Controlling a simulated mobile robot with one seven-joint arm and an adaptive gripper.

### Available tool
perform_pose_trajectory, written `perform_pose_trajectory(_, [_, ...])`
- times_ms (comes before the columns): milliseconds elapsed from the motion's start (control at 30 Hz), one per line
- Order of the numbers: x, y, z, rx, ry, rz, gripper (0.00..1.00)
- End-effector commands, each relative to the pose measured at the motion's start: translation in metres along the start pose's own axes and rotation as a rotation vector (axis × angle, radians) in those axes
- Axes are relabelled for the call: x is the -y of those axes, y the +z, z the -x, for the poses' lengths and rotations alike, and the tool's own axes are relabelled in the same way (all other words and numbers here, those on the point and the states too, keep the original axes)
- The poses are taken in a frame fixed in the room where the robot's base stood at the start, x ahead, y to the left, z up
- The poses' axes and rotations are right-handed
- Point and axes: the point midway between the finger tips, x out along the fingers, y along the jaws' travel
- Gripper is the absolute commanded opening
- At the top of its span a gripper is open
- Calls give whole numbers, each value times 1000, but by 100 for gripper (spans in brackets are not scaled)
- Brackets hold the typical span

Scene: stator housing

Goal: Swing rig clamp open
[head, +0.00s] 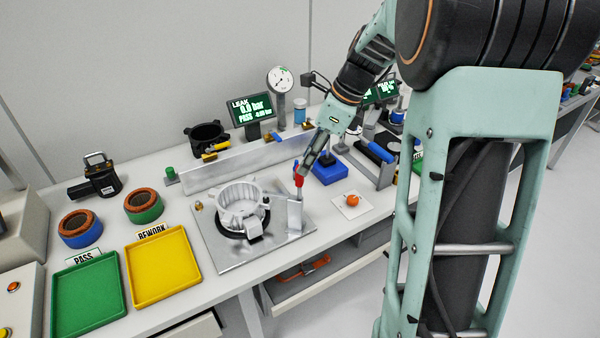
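The rig clamp has a red handle (299,179) standing upright above a grey metal post (295,213) on the right side of the metal rig plate (226,254). A pale ribbed stator housing (238,203) sits on the rig left of the post, on a dark ring. A small grey block (254,231) lies against the housing's front edge. My gripper (304,171) reaches down from the upper right, its tips at the red handle's top. The fingers look narrow and close together; I cannot tell whether they grip the handle.
A green PASS tray (88,297) and yellow REWORK tray (162,268) lie left of the rig. A leak display (250,110) and dial gauge (281,79) stand behind. A blue block (330,173) and an orange-red knob (352,200) are close on the right.

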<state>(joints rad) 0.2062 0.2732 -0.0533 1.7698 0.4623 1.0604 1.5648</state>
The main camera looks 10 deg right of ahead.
Motion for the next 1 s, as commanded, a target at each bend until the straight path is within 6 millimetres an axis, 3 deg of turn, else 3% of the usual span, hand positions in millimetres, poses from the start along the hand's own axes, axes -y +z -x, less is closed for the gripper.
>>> perform_pose_trajectory(100, [-1, 0, -24, -2, 4, 1, 36])
perform_pose_trajectory(300, [0, -1, -52, -1, 1, -1, 36])
perform_pose_trajectory(733, [0, -1, -62, -2, -2, 1, 36])
perform_pose_trajectory(1000, [0, -1, -62, -2, -2, 1, 6])
